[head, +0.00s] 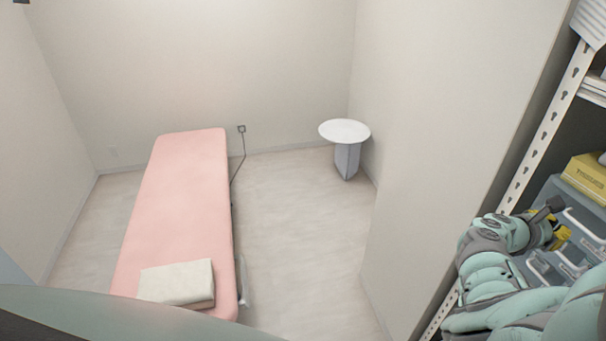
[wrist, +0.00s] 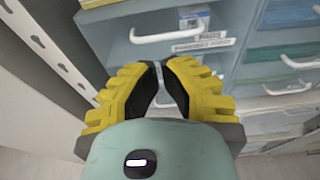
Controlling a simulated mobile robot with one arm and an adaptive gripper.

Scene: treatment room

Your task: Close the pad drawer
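A drawer unit with clear-fronted drawers and white handles fills the top of the wrist view. The drawer ahead of my gripper has a white handle (wrist: 168,36), a printed label (wrist: 203,45) and a blue-and-white pack (wrist: 194,17) inside. I cannot tell for sure that it is the pad drawer, or how far it stands out. My gripper (wrist: 160,65) has yellow fingers with black pads, their tips close together with nothing seen between them. It points at the drawer fronts, just below that handle. In the head view my gripper (head: 560,235) is beside the drawer unit (head: 572,208).
More drawers with white handles (wrist: 300,62) and teal contents are at the right. A perforated white shelf post (head: 548,130) stands left of the unit. A yellow box (head: 588,177) is on top. A pink bed (head: 188,205) and round table (head: 344,130) are farther off.

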